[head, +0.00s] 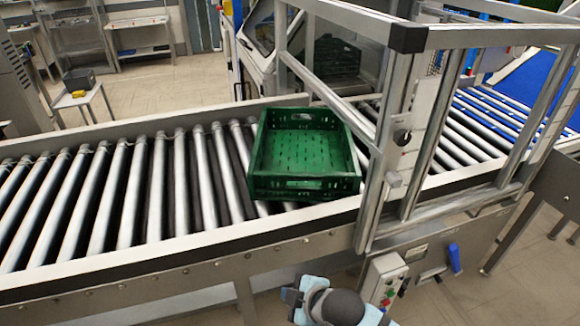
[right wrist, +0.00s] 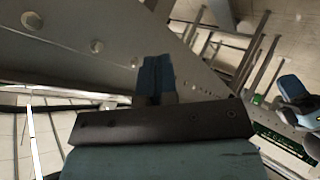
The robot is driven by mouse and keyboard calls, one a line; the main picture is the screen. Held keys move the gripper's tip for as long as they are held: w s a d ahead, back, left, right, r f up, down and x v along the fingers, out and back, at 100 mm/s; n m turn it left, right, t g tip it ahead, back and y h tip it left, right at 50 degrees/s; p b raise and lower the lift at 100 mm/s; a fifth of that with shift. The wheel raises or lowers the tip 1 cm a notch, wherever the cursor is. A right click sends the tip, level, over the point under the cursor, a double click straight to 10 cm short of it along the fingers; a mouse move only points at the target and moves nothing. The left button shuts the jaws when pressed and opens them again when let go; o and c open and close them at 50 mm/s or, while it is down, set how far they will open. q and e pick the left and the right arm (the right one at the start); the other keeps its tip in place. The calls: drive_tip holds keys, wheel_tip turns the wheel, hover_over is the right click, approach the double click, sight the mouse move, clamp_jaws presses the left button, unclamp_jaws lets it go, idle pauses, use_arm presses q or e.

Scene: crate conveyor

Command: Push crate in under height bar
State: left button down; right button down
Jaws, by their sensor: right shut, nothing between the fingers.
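A green open crate (head: 262,186) sits on the roller conveyor (head: 200,222) in the head view and looks empty. It lies just left of the near post of a grey metal frame (head: 480,38) that stands over the conveyor. I cannot tell which rail of the frame is the height bar. My right gripper (right wrist: 155,78) shows in the right wrist view with its blue fingers shut and empty, beside a grey metal surface with bolts.
The rollers left of the crate are bare. A conveyor side rail (head: 150,262) runs along the near edge. A control box with buttons (head: 383,281) and a blue handle (head: 454,257) are below the frame. A small table (head: 82,98) stands at the back left.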

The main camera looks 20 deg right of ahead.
drive_tip(key=w+r+n+h, duration=0.1)
drive_tip(key=w+r+n, duration=0.3)
drive_tip(key=r+n, duration=0.2)
drive_tip(key=n+h+p, duration=0.3)
drive_tip(key=n+h, duration=0.5)
drive_tip(key=n, duration=0.3)
approach(323, 179)
drive_tip(key=s+a+r, duration=0.2)
drive_tip(key=s+r, duration=0.1)
drive_tip(key=s, duration=0.3)
drive_tip(key=shift+g, duration=0.3)
drive_tip(key=x, duration=0.9)
drive_tip(key=shift+w+a+f, duration=0.15)
drive_tip(key=shift+w+f, duration=0.15)
drive_tip(key=shift+f, duration=0.05)
drive_tip(key=w, duration=0.1)
drive_tip(key=w+d, duration=0.1)
drive_tip(key=w, duration=0.1)
drive_tip(key=shift+w+d+f, duration=0.1)
drive_tip(key=shift+w+f, duration=0.05)
drive_tip(key=shift+w+d, duration=0.2)
drive_tip(key=shift+w, duration=0.2)
